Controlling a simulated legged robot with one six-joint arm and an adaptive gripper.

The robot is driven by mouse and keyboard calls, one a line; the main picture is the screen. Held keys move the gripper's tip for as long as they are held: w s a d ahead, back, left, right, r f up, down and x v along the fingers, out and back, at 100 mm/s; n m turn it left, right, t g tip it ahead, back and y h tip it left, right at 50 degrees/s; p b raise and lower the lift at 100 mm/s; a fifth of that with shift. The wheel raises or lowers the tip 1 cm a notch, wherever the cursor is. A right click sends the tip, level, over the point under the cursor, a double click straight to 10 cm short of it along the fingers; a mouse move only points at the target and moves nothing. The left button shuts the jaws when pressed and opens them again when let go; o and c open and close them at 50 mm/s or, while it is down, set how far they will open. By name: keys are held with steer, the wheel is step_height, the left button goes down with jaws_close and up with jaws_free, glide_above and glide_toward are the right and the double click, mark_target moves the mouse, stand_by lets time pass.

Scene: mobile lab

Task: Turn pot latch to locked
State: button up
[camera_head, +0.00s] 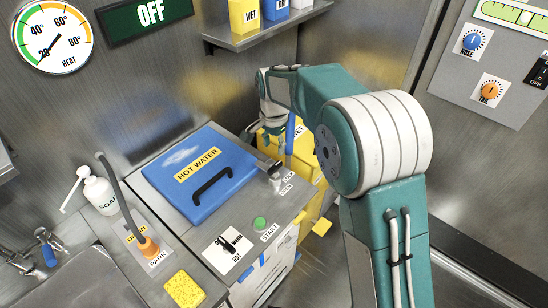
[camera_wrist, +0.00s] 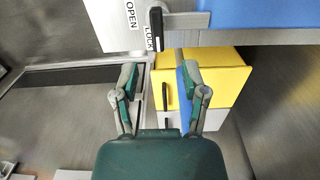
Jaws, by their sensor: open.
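The hot water pot has a blue lid (camera_head: 205,175) with a black handle. Its latch (camera_head: 273,174) is at the lid's right edge, by the LOCK and OPEN labels. In the wrist view the latch's black grip (camera_wrist: 156,28) lies right beside the LOCK label (camera_wrist: 149,38), with the OPEN label (camera_wrist: 131,14) farther left. I cannot tell whether the latch is fully at its stop. My gripper (camera_wrist: 159,74) is open and empty, its fingertips just below the latch grip in that view and apart from it. In the head view my wrist partly hides the fingers, beyond the latch.
A yellow bin (camera_wrist: 222,73) stands below the gripper, with a white one under it. On the counter are a green START button (camera_head: 259,223), a warm/hot knob (camera_head: 227,243), a drain hose plug (camera_head: 148,247), a soap bottle (camera_head: 100,193) and a yellow sponge (camera_head: 184,289).

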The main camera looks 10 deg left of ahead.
steer(key=shift+r, duration=1.8)
